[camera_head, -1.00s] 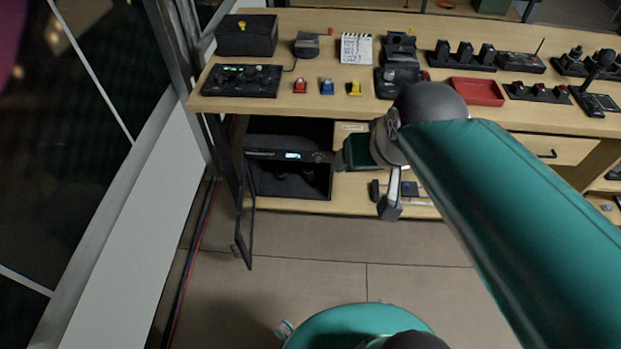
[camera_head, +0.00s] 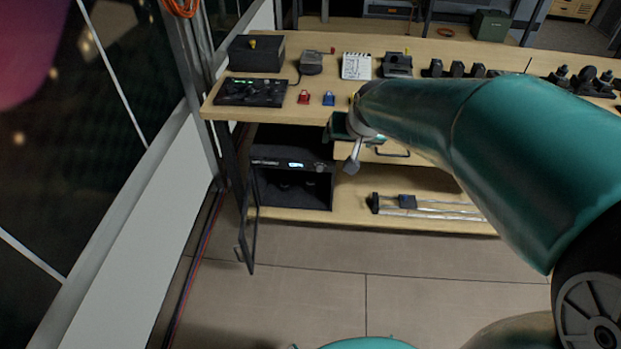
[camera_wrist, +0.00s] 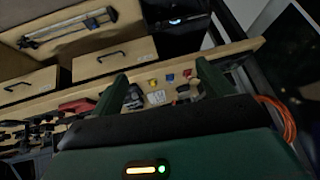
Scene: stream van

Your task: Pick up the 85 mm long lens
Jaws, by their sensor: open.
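No item can be told for sure as the 85 mm long lens. A black cabinet (camera_head: 322,192) with a lit display stands on the lower shelf, its glass door (camera_head: 251,215) swung open. Dark, lens-like shapes (camera_head: 284,187) sit inside, too dim to identify. The cabinet's display also shows at the top of the wrist view (camera_wrist: 176,21). My gripper (camera_head: 338,126) is in front of the tabletop edge, above and right of the cabinet; my arm partly hides it. In the wrist view my gripper's (camera_wrist: 160,86) two green fingers are wide apart with nothing held between them.
The wooden tabletop (camera_head: 225,112) carries a black box (camera_head: 255,54), a control panel (camera_head: 249,92), small red (camera_head: 304,97) and blue (camera_head: 328,98) items, and several dark devices. A slider rail (camera_head: 430,212) lies on the lower shelf. The floor before the cabinet is clear.

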